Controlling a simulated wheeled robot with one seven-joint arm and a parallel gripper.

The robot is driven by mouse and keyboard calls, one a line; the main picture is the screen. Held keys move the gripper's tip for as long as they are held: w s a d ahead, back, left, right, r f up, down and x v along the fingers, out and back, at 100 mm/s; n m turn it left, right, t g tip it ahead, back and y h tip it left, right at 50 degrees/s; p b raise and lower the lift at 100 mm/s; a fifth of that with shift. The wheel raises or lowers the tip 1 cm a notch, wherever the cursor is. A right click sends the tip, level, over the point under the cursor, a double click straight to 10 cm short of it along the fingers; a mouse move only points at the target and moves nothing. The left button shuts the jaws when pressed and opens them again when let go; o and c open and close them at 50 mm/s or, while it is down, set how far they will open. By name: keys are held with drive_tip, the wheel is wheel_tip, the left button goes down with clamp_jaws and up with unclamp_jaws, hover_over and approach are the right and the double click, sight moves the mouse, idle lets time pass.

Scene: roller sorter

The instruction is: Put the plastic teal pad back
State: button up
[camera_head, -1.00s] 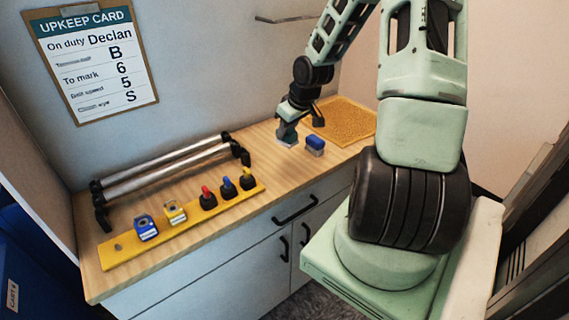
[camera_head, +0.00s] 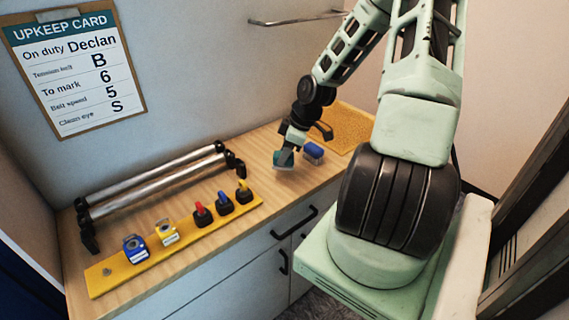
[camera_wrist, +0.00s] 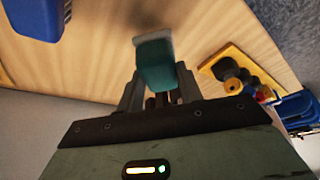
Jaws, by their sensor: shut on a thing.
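The teal pad (camera_wrist: 158,66) is between the two fingers of my gripper (camera_wrist: 158,92) in the wrist view, with a pale strip along its far edge. My gripper (camera_head: 286,158) is shut on it in the head view, low over the wooden counter (camera_head: 255,160). The teal pad (camera_head: 283,159) shows small there, just left of a blue block-shaped pad (camera_head: 314,150). The blue one (camera_wrist: 38,18) also shows at the top left of the wrist view, apart from my gripper. Whether the teal pad touches the counter, I cannot tell.
A yellow strip (camera_head: 112,277) along the counter's front holds several blue, yellow, red and black items. Metal rollers (camera_head: 150,180) lie behind it. A tan textured mat (camera_head: 345,125) is at the back right. An upkeep card (camera_head: 75,75) hangs on the wall.

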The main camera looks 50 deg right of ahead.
drive_tip(key=shift+f, duration=1.85)
drive_tip(key=shift+f, duration=0.15)
drive_tip(key=o, duration=1)
drive_tip(key=shift+o, duration=0.2)
